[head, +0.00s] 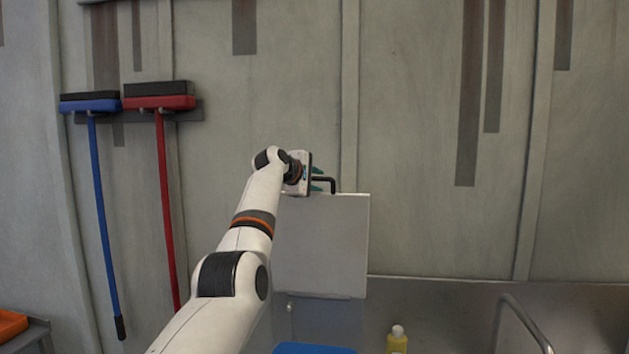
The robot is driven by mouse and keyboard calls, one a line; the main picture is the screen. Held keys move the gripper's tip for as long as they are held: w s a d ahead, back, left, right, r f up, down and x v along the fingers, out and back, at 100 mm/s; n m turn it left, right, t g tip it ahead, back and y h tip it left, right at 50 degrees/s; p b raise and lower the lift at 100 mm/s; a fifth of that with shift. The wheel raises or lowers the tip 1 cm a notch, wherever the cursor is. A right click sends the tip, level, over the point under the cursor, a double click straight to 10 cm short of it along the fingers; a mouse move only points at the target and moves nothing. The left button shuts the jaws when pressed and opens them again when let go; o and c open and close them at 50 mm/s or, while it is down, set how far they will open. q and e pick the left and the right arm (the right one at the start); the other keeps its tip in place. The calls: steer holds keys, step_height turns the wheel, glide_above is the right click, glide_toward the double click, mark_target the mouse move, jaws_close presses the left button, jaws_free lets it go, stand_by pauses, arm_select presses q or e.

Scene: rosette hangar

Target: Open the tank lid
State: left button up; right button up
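The tank lid (325,245) is a flat grey square panel that stands raised, close to upright, in the middle of the head view. A black bar handle (333,186) sticks up from its top edge. My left gripper (317,179) is at this handle, with its teal fingers apart, one above and one below the bar. The fingers look open around the handle, with small gaps to it. The left part of the handle is hidden by the gripper. The tank's body is mostly hidden or below the view. My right gripper is not in view.
A blue object (314,349) and a yellow bottle (397,340) with a white cap are at the bottom edge. A metal rail (526,322) is at the lower right. A blue broom (103,210) and a red broom (166,210) hang on the left wall.

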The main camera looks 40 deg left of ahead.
arm_select(q)
steer(key=shift+r, duration=0.1)
steer(key=b+v, duration=0.9)
steer(key=v, duration=0.3)
steer(key=shift+f, duration=0.25)
stand_by(0.4)
